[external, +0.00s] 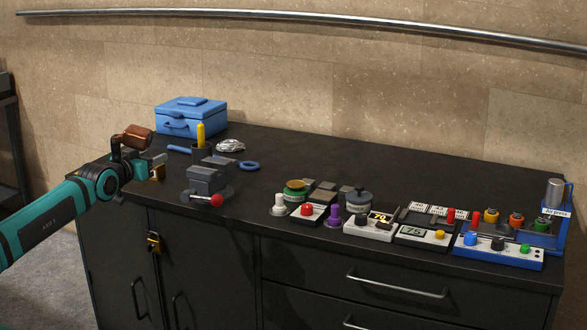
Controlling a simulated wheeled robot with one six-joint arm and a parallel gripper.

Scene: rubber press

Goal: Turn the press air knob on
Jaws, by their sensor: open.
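My gripper (157,167) is at the left, at the end of my teal arm, by the left end of the black bench. It is open, and I see nothing held in it.
A grey vise (207,181) with a red-ended handle stands just right of my gripper. A blue toolbox (191,117) is behind it. White control boxes (369,229) line the front edge. The bench's back middle (370,165) is clear. A padlock (153,242) hangs on the cabinet.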

